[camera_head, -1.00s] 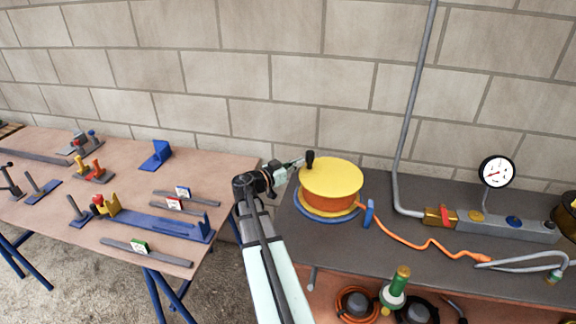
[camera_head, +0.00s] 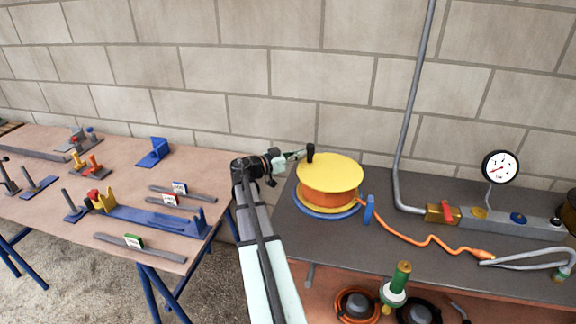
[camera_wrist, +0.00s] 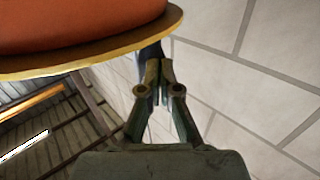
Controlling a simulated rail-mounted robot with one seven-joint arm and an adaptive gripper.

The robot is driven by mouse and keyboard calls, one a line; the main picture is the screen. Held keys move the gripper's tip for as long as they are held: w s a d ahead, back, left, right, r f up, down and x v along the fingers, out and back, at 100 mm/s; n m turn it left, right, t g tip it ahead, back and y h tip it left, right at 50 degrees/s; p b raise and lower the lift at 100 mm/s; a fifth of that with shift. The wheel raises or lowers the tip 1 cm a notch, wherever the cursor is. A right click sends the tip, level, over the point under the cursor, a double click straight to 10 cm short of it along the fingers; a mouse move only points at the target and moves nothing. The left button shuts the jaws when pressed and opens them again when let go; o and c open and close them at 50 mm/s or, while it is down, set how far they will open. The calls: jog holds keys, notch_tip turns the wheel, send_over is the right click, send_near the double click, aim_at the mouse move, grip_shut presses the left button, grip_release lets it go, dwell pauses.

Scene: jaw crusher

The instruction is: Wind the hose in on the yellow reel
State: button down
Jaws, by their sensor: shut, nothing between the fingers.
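The yellow reel (camera_head: 330,168) stands on the dark bench, with a band of orange hose (camera_head: 325,193) wound between its flanges. A black crank knob (camera_head: 310,152) stands up at the reel's back left rim. The loose hose (camera_head: 402,240) runs right from the reel past a blue guide (camera_head: 369,210) to a grey hooked pipe. My gripper (camera_head: 302,155) is at the knob's left side; I cannot tell whether it touches. In the wrist view my gripper (camera_wrist: 158,82) is shut and empty, beside the reel's yellow flange (camera_wrist: 100,58). A dark upright part, probably the knob, shows behind the fingertips.
A valve block (camera_head: 500,219) and pressure gauge (camera_head: 500,167) are at the right. A grey pipe (camera_head: 408,120) rises along the wall close behind. A green-and-white bottle-like item (camera_head: 397,283) stands in front below. A wooden table (camera_head: 150,195) with tools is left.

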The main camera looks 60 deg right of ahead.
jog(key=shift+d+b, duration=0.45)
